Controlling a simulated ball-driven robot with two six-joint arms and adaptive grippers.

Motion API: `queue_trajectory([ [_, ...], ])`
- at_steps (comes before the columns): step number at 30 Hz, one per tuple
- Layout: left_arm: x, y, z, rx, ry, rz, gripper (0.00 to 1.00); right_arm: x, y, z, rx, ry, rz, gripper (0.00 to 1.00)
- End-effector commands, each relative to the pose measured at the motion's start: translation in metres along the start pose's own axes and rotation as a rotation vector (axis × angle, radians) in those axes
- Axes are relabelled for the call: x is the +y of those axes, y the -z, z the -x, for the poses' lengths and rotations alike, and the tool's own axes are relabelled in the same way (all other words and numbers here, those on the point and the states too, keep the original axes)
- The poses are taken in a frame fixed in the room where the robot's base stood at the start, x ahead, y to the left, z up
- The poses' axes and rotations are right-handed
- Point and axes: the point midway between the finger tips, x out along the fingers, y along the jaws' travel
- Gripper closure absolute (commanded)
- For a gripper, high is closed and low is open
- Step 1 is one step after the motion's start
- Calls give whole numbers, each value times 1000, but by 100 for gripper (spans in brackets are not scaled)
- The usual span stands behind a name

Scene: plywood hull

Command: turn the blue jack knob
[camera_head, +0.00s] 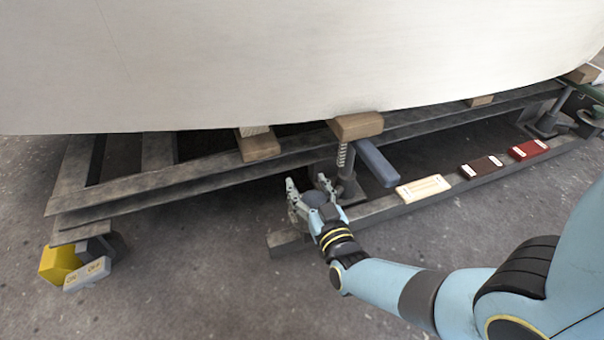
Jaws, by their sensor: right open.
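The blue jack knob (377,163) appears as a slate-blue bar-shaped piece beside the threaded jack screw (342,155). A wooden block (356,126) sits on top of that jack, under the pale hull. My right gripper (308,183) is open, with its fingers pointing up and away, to the left of and slightly below the blue knob. Nothing shows between its fingers, and it looks apart from the knob. The gripper hides part of the jack's foot. My left gripper is not in view.
The pale hull (280,60) overhangs the steel frame (170,178). Cream (423,188), dark brown (481,167) and red (528,150) blocks lie along the lower beam. Floor in front is clear.

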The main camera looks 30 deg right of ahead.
Motion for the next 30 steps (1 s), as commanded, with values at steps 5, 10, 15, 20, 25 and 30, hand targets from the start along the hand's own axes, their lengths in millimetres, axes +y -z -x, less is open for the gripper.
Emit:
queue_trajectory([
  [5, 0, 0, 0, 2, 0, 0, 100, 0, -1, 0, -2, -1, 0, 42],
  [10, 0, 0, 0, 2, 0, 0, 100, 0, 0, 0, -2, -1, -1, 48],
  [15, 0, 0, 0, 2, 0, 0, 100, 0, 0, 0, -2, -1, 0, 70],
  [20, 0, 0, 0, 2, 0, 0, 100, 0, -1, 0, -2, -1, -1, 91],
  [25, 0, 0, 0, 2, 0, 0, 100, 0, -1, 2, -3, -1, -1, 100],
  [30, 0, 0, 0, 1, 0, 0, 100, 0, -2, 3, -3, -1, -1, 100],
])
